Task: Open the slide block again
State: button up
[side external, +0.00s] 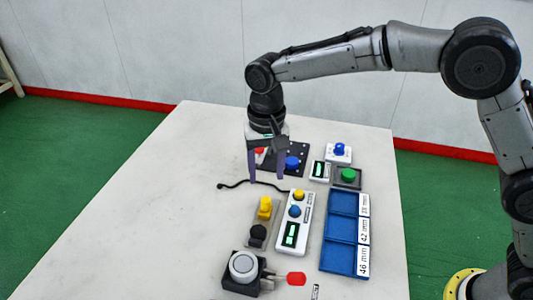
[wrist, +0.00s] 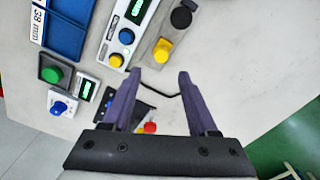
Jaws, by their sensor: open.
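My gripper (side external: 267,180) is open and empty, pointing down above the back part of the table. It also shows in the wrist view (wrist: 159,76), its two purple fingers apart. A grey plate carrying a yellow block (side external: 265,208) and a round black knob (side external: 257,236) lies in front of my gripper; this looks like the slide block unit, though no label confirms it. In the wrist view the yellow block (wrist: 162,50) is just beyond the fingertips, and the black knob (wrist: 181,17) is farther off. My fingers touch neither. Whether the slide is open I cannot tell.
A white control box (side external: 293,224) with a display stands right of the grey plate. A blue tray (side external: 325,244) with size labels is farther right. A black device (side external: 240,285) with a red handle stands in front. A dark button panel is partly behind my gripper. Left table is clear.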

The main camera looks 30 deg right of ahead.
notch_tip(320, 180, up, 5)
dwell(0.3)
